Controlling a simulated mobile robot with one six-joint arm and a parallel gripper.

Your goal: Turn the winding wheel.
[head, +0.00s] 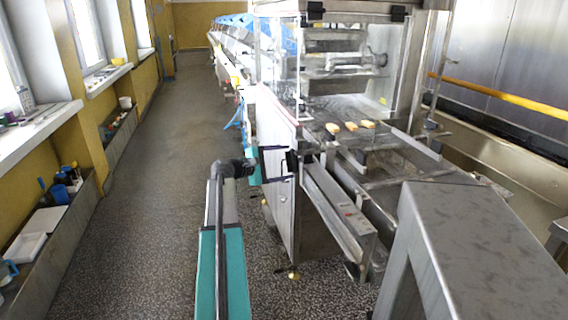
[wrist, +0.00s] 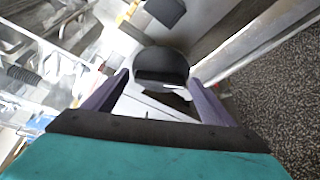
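The winding wheel seems to be the black round knob (wrist: 162,66) straight ahead in the wrist view. In the head view it shows as a small dark piece (head: 292,161) on the side of the steel machine. My gripper (head: 284,165) reaches the machine's side from the left, with its fingers apart. In the wrist view my gripper (wrist: 159,80) is open, one purple finger on each side of the knob. The knob lies at or just beyond the fingertips. I cannot tell whether either finger touches it.
The machine (head: 283,200) has a clear-sided housing and a mesh belt (head: 375,150) bearing several light pieces. A black block (wrist: 166,11) sits beyond the knob. A grey metal box (head: 470,255) stands at the lower right. The speckled floor aisle (head: 150,170) at left is clear.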

